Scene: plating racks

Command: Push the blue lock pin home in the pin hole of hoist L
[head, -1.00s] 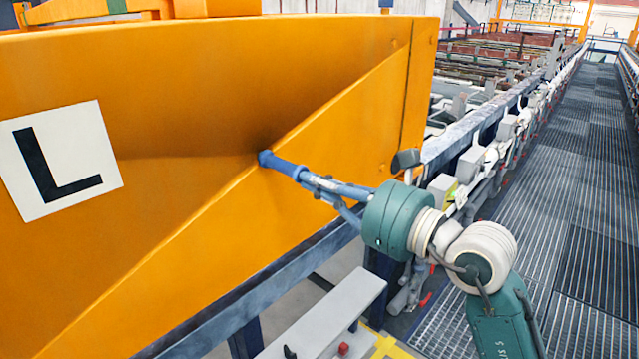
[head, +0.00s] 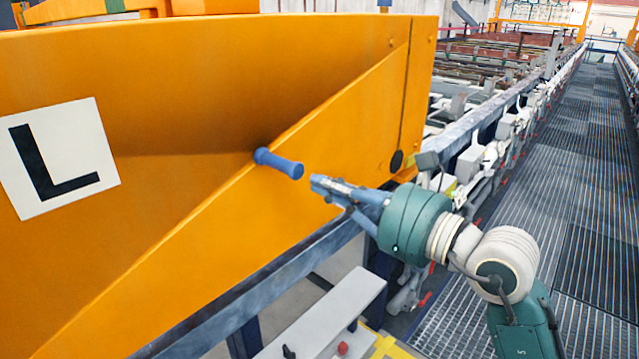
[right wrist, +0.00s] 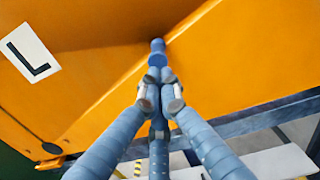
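The blue lock pin (head: 279,163) sticks out of the orange side of hoist L (head: 200,120), just at the upper edge of the slanted plate. A wider collar sits at the panel end; the pin hole is hidden behind it. In the right wrist view the pin (right wrist: 157,48) shows straight ahead, past the fingertips. My right gripper (head: 316,184) is right of the pin's free end, with a small gap between them in the head view. Its blue fingers come together at the tips (right wrist: 159,80), shut with nothing visible held. My left gripper is not in view.
A white plate with a black L (head: 58,157) is on the hoist's left side. A blue rail (head: 285,280) runs under the hoist, with a grey bench-like beam (head: 330,315) below. A grated walkway (head: 585,190) stretches clear at the right.

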